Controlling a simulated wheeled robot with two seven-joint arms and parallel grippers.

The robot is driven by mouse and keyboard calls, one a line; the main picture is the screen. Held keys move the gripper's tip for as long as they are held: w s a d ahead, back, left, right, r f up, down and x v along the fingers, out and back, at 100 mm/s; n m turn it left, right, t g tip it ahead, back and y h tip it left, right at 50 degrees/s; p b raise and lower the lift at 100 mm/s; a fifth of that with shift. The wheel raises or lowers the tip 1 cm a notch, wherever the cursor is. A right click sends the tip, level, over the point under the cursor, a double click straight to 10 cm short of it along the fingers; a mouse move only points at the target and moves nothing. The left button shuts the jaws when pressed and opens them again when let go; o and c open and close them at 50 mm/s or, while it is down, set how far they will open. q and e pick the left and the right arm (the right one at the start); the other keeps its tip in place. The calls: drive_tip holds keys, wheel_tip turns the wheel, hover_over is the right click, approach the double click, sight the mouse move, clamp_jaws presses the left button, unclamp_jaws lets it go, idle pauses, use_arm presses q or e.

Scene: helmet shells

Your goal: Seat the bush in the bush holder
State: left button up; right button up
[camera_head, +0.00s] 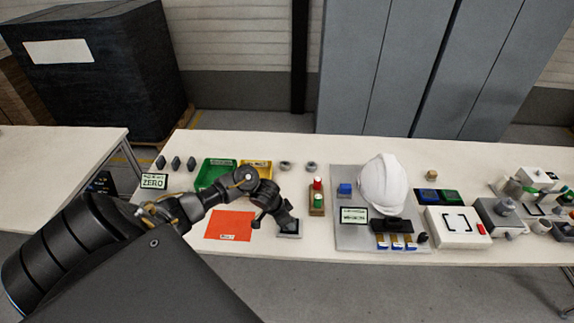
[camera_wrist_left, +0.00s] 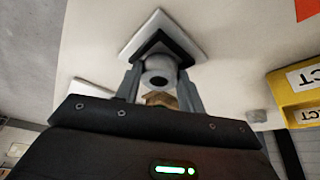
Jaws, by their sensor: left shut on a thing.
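The bush holder (camera_head: 289,236) is a small dark square on a light plate near the table's front edge. In the left wrist view it shows as a white square plate (camera_wrist_left: 135,42) with a black square on it. My left gripper (camera_head: 287,224) points down at the holder from above. It is shut on the bush (camera_wrist_left: 158,66), a grey round piece with a dark hole, held between the fingers. The bush overlaps the holder in that view; I cannot tell whether it is seated in it. In the head view the gripper hides the bush. My right gripper is not in view.
An orange sheet (camera_head: 230,225) lies left of the holder. Green (camera_head: 212,170) and yellow (camera_head: 262,166) trays stand behind it. Two grey round pieces (camera_head: 285,166) are further back. A red-green button stand (camera_head: 317,200) and a grey board (camera_head: 353,236) with a white helmet shell (camera_head: 383,184) are right.

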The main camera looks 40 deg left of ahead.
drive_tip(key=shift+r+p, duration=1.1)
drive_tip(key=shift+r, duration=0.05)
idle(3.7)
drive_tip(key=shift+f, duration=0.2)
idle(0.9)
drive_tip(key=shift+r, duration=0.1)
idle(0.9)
